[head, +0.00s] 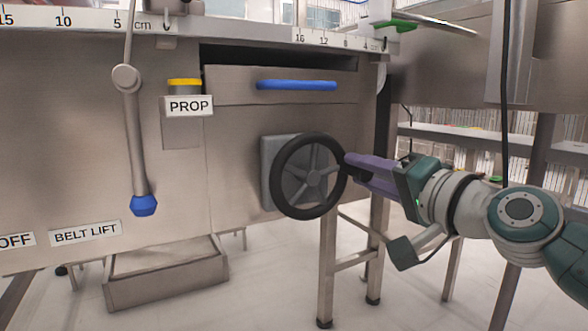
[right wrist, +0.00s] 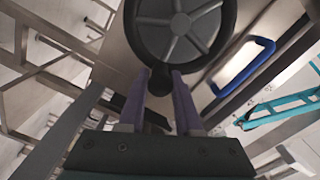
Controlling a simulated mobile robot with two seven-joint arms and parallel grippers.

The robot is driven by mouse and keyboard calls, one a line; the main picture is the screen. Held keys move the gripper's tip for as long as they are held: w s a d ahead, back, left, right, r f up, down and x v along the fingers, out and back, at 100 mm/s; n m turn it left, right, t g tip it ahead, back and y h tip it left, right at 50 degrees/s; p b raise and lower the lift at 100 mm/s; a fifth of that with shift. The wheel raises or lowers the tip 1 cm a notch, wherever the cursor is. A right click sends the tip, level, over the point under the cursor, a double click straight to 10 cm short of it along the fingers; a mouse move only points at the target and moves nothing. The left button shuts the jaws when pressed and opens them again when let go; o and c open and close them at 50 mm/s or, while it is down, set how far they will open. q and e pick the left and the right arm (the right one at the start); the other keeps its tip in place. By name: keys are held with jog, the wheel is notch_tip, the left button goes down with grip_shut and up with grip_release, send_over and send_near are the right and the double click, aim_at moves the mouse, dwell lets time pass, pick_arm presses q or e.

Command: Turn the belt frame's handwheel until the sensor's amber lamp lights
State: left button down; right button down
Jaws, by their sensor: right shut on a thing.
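The black handwheel (head: 310,175) with grey spokes sits on a square grey plate (head: 268,160) on the metal front of the frame. It also shows at the top of the right wrist view (right wrist: 228,28). My right gripper (head: 349,160) reaches in from the right, its purple fingers at the wheel's right rim. In the right wrist view the fingers (right wrist: 160,82) are shut on a dark knob at the wheel's edge. I cannot make out the sensor or a lit amber lamp. My left gripper is not in view.
A lever with a blue tip (head: 144,205) hangs at the left above a BELT LIFT label (head: 86,233). A yellow-topped block (head: 185,84) sits above the PROP label (head: 189,106). A drawer with a blue handle (head: 296,85) is above the wheel. An open tray (head: 165,287) stands below.

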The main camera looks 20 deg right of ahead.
jog(key=shift+f+m+b, duration=0.3)
jog(key=shift+f+m, duration=0.25)
jog(key=shift+m, duration=0.45)
jog(key=shift+f+m+b, duration=0.3)
jog(key=shift+f+m, duration=0.25)
jog(key=shift+m, duration=0.45)
jog(key=c, duration=0.7)
grip_release()
jog(key=p+v, duration=0.1)
jog(key=v, duration=0.9)
jog(key=shift+w+d, duration=0.1)
